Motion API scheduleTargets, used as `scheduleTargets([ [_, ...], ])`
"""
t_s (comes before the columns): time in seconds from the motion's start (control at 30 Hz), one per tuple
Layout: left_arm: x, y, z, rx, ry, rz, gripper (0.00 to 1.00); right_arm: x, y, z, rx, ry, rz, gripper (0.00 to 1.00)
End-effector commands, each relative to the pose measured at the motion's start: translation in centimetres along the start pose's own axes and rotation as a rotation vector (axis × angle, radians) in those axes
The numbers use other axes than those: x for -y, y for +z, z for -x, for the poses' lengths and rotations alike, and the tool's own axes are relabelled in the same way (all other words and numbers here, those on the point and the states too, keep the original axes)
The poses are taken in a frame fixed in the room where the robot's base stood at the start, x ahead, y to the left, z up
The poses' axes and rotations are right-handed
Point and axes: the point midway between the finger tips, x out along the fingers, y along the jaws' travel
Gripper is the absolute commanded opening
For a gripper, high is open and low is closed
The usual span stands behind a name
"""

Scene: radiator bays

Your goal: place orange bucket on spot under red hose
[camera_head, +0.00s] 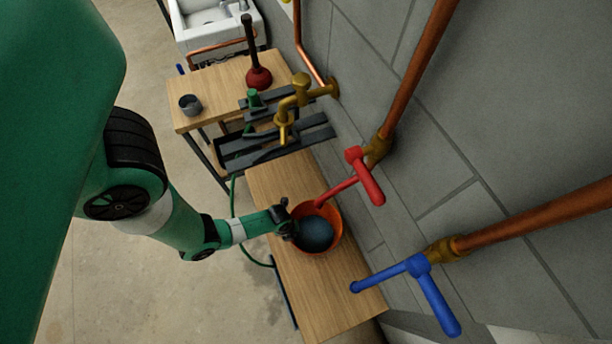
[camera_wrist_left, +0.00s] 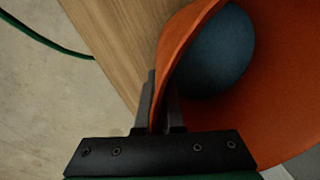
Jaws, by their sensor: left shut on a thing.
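An orange bucket (camera_head: 336,236) is over or on the wooden bench, with a dark blue ball (camera_head: 313,234) inside. Whether its base touches the wood I cannot tell. The red hose (camera_head: 338,192) runs from a red-handled valve (camera_head: 366,178) on the wall, and its open end appears at the bucket's upper rim in the head view. My left gripper (camera_head: 287,222) is shut on the bucket's left rim. In the left wrist view the fingers (camera_wrist_left: 164,108) pinch the orange wall (camera_wrist_left: 182,38). No marked spot shows; the bucket may hide it. My right gripper is out of view.
A blue hose with a blue valve (camera_head: 418,266) juts from the wall over the bench's (camera_head: 335,293) lower end. A brass tap (camera_head: 294,97), a plunger (camera_head: 258,75) and a grey cup (camera_head: 190,105) stand farther back. A green hose (camera_head: 234,205) hangs along the bench's left side.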

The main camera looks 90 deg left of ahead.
Motion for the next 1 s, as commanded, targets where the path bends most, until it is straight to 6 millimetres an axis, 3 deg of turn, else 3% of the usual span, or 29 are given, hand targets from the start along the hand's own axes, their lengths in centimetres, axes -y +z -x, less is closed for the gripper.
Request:
scheduleTargets([
  [0.33,0.2,0.1,-0.3,0.002,-0.007,0.000,0.00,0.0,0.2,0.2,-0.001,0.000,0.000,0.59],
  [0.4,0.1,0.0,-0.2,0.001,-0.002,0.000,0.18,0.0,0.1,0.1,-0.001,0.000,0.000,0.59],
  [0.5,0.1,0.0,-0.2,0.001,-0.002,0.000,0.35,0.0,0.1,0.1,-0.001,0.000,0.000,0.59],
  [0.83,0.1,0.0,0.2,0.001,-0.002,0.000,0.35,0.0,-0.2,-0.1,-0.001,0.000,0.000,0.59],
  [1.0,0.2,0.0,3.0,0.001,-0.003,0.001,0.35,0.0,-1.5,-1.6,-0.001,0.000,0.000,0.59],
])
